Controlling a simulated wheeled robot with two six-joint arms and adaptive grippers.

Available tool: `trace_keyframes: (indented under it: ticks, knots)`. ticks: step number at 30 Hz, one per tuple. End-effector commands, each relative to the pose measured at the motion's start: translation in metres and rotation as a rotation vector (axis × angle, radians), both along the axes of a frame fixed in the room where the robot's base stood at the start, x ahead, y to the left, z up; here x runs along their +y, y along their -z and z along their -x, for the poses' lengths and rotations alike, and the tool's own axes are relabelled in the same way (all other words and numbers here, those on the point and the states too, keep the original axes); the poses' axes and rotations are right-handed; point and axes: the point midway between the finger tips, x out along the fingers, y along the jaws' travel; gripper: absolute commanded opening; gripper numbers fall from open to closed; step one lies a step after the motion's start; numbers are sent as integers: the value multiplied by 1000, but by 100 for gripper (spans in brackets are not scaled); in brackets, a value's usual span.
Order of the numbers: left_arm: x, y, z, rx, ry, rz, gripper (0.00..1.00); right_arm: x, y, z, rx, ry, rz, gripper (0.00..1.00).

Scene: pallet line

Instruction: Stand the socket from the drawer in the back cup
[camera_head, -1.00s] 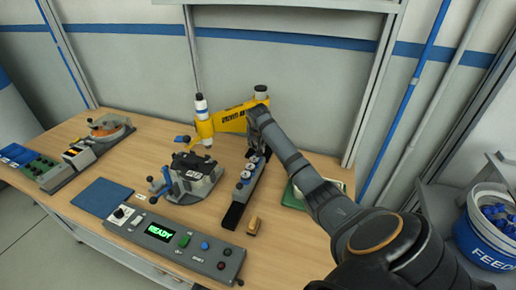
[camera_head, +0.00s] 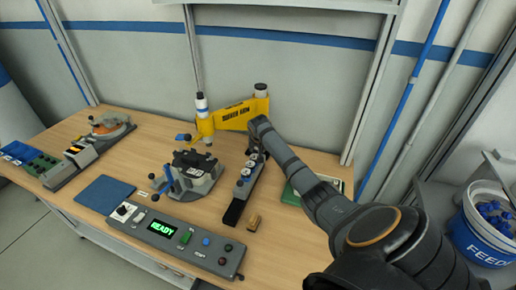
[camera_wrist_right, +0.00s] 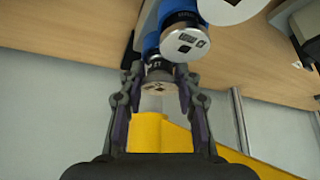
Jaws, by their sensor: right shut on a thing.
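My right gripper (camera_head: 256,153) is at the far end of the dark grey rack (camera_head: 232,213), seen small and partly hidden by its own wrist in the head view. In the right wrist view, my right gripper (camera_wrist_right: 158,98) is shut on a round metal socket (camera_wrist_right: 158,84), with one finger on each side. Two more round silver-topped pieces (camera_wrist_right: 185,42) with blue sides stand in a row beside it. The back cup is hidden under the held socket and fingers, so I cannot tell how deep the socket sits. My left gripper is not in view.
A yellow arm-like fixture (camera_head: 240,115) stands close behind my right gripper. A grey clamp fixture (camera_head: 192,175) is left of the rack. A control panel (camera_head: 175,240) reading READY lies in front. A small tan block (camera_head: 254,222) lies near the rack's front end.

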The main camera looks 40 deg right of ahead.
Motion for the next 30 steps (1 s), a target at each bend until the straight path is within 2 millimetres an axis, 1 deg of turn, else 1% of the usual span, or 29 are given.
trace_keyframes:
  ticks: [3, 7, 8, 12, 20, 22, 26, 29, 30]
  knots:
    - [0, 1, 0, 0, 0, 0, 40, 1, 7, 1, 6, 1, -4, 1]
    - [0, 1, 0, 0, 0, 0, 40, 1, 9, 2, 9, 1, -5, 1]
    - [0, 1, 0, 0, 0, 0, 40, 1, 10, 3, 10, 1, -6, 37]
    - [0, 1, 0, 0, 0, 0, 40, 1, 11, 3, 12, 2, -7, 55]
    - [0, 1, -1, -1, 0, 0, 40, 1, 8, 2, 7, 1, -4, 55]
    - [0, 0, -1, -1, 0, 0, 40, 1, 5, 1, 5, 1, -3, 55]
    - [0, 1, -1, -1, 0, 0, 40, 2, -12, 4, 2, 0, -1, 55]
    - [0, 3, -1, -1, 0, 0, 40, 10, -32, 13, 2, -2, 1, 55]
    - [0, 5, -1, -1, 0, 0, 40, 13, -42, 17, 0, 0, 2, 55]
